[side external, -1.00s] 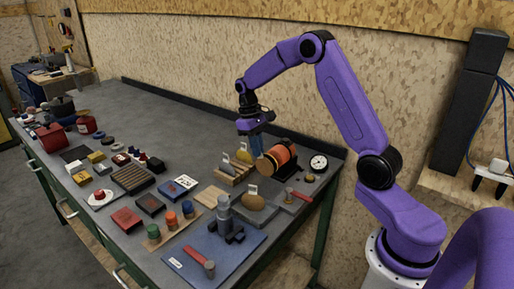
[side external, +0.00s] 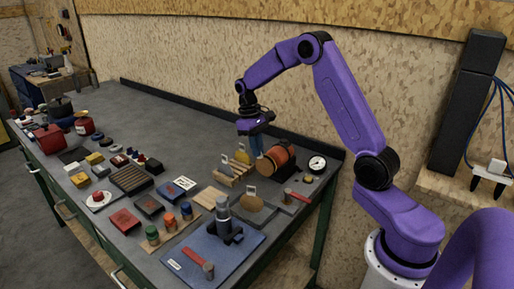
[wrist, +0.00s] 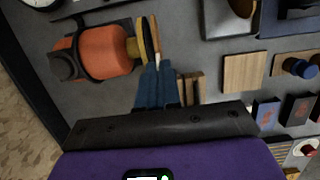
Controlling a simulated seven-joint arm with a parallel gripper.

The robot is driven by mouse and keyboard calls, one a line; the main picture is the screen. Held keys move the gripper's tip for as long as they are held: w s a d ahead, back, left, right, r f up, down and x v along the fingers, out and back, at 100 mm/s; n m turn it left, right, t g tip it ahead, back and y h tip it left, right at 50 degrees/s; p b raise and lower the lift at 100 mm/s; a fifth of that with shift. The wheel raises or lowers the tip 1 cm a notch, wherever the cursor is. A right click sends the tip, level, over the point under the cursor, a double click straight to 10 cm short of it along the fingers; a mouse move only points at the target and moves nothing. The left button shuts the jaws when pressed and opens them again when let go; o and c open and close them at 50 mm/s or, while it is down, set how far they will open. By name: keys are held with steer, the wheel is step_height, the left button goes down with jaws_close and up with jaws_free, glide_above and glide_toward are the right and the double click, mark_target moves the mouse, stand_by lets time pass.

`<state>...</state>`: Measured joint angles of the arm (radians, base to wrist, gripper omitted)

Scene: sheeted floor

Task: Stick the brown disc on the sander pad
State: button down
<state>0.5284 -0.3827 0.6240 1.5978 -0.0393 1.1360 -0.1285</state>
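The sander (side external: 277,157) is an orange cylinder with dark bands, lying on its side in a dark cradle near the back right of the bench; it also shows in the wrist view (wrist: 103,49). Its round pad (wrist: 141,40) faces the wooden rack. The thin brown disc (wrist: 154,34) stands upright beside the pad, nearly parallel; any small gap is hard to judge. My gripper (wrist: 155,66) has its blue fingers close together at the disc's lower edge in the wrist view, apparently shut on it. In the side view my gripper (side external: 256,146) hangs between rack and sander.
A red-handled hammer (side external: 297,195) and a wooden square (side external: 209,198) lie nearby.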

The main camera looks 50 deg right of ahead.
steer(key=shift+d, duration=0.4)
steer(key=c, duration=1.3)
jaws_free()
steer(key=shift+o, duration=0.2)
steer(key=v, duration=1.7)
steer(key=shift+r, duration=0.2)
steer(key=s+a+f+n+t, duration=0.1)
steer(key=s+a+n, duration=0.2)
steer(key=s+a, duration=0.55)
steer(key=s+a+f+n+t, duration=0.1)
steer(key=s+a+f+n, duration=0.3)
steer(key=a, duration=0.7)
steer(key=s+f+n, duration=0.2)
steer(key=s, duration=1)
steer(key=s+f+n, duration=0.3)
steer(key=s, duration=0.9)
steer(key=shift+d+f+n+t, duration=0.2)
steer(key=shift+f+n+t, duration=0.1)
steer(key=shift+t, duration=0.1)
